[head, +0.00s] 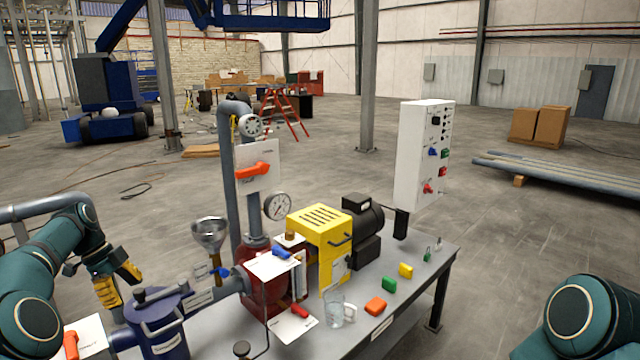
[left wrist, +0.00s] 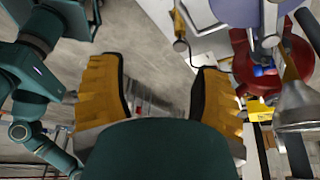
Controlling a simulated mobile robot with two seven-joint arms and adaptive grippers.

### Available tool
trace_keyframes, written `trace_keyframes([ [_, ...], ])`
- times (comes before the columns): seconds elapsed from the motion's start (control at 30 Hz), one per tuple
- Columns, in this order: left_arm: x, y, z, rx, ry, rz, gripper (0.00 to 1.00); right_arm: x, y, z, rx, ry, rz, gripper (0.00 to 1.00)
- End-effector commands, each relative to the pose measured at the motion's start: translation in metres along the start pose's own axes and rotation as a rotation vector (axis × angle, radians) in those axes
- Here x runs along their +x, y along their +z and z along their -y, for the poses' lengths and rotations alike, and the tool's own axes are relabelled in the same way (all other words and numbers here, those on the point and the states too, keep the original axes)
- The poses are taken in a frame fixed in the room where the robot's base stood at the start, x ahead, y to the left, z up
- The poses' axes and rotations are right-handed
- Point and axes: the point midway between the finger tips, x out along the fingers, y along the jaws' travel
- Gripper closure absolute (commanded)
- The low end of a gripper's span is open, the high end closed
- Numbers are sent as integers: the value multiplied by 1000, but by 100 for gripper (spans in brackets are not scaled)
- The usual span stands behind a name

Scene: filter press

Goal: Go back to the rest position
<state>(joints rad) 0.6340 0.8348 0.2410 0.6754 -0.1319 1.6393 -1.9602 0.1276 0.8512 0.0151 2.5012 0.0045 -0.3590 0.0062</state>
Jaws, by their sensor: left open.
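My left gripper (head: 120,282) is at the left of the head view, beside the blue lidded vessel at the bench's left end. Its yellow fingers are apart. In the left wrist view the same gripper (left wrist: 162,95) is open, with nothing between its fingers but floor and blurred parts further off. My right arm shows only as a teal link (head: 580,318) at the lower right of the head view; its gripper is out of view.
The bench (head: 415,285) holds a blue vessel (head: 160,318), a red vessel (head: 262,290), a funnel (head: 210,235), a yellow-housed motor unit (head: 320,240), a glass beaker (head: 335,308) and several coloured blocks. A white control panel (head: 420,155) stands behind. Floor right of the bench is clear.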

Motion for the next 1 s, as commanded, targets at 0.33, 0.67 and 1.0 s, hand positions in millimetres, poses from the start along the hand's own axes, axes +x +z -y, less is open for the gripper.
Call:
trace_keyframes([
  [0.33, 128, -61, 28, -261, -11, 1, 36, 0, 0, 0, -1, -1, 0, 100],
  [0.67, 289, -153, -18, -694, -42, -18, 36, 0, 0, 0, -1, 0, 0, 100],
  [1.0, 393, -225, -154, -1195, -74, -44, 36, 0, 0, 0, -1, 0, 0, 100],
])
